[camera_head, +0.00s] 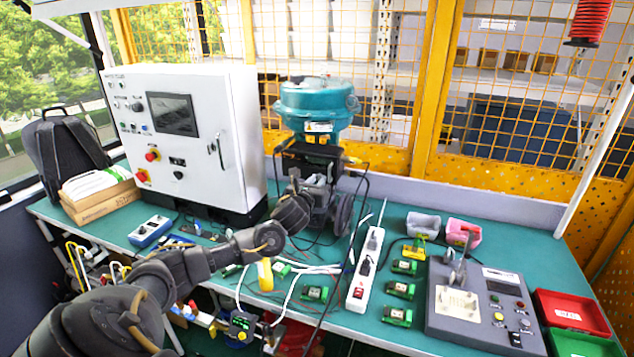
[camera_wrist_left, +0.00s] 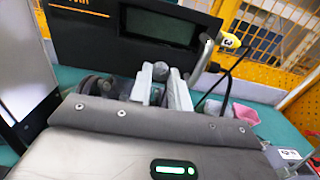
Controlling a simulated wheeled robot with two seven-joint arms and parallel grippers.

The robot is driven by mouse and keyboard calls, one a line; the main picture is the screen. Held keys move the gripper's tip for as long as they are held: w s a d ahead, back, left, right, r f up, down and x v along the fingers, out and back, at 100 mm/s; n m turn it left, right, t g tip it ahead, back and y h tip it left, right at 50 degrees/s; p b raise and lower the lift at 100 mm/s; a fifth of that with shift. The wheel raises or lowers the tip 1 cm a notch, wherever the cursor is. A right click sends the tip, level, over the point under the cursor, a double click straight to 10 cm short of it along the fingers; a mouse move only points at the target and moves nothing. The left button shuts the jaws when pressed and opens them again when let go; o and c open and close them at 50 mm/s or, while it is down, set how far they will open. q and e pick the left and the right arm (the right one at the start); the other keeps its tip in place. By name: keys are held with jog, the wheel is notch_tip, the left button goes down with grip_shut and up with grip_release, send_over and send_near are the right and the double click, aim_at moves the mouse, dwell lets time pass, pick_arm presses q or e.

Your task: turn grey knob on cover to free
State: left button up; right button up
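The valve positioner is a black box with a dark display (camera_wrist_left: 160,27), seen close in the left wrist view. A small grey round part (camera_wrist_left: 160,71), which looks like the grey knob, shows low on its front. The two fingers of my left gripper (camera_wrist_left: 161,86) reach up to either side of this part, with a narrow gap between them. I cannot tell whether they touch it. In the head view my left gripper (camera_head: 310,190) is at the front of the positioner below the teal actuator (camera_head: 318,105), and my wrist hides the knob. My right gripper is not in view.
A white control cabinet (camera_head: 230,140) stands left of the actuator. A white power strip (camera_head: 365,268), loose cables and several green modules (camera_head: 398,289) lie on the teal bench. A grey test panel (camera_head: 440,310) and red bin (camera_head: 570,312) are at right.

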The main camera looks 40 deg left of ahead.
pick_arm(q)
jog(key=shift+n, duration=0.4)
grip_shut()
jog(key=n, duration=0.7)
jog(key=shift+n, duration=0.3)
jog(key=n, duration=0.4)
jog(key=shift+n, duration=0.3)
jog(key=n+p, duration=0.1)
jog(key=n, duration=0.3)
jog(key=shift+n, duration=0.4)
jog(key=o, duration=0.6)
grip_release()
